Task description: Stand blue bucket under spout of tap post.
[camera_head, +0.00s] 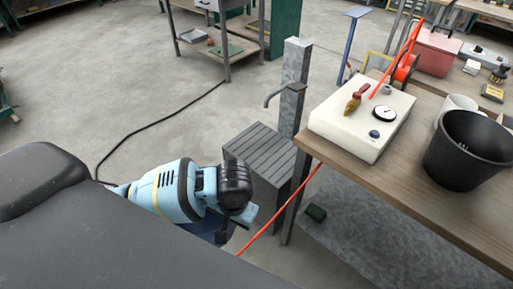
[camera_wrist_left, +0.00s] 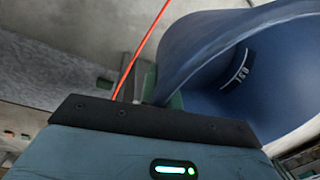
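The blue bucket (camera_wrist_left: 215,65) fills the right of the left wrist view, its open inside with white markings facing the camera. In the head view only a dark blue part of it (camera_head: 203,226) shows below my left arm; the rest is hidden. My left gripper (camera_head: 232,221) is shut on the bucket's wall at the rim; its fingers (camera_wrist_left: 150,92) show in the left wrist view. The grey tap post (camera_head: 296,68) stands beyond, with its spout (camera_head: 272,96) pointing left above a grey slatted stand (camera_head: 262,150). The bucket is nearer than the stand. My right gripper is out of view.
An orange line (camera_head: 282,208) slants past the table's near corner. A black cable (camera_head: 150,125) crosses the open floor at left.

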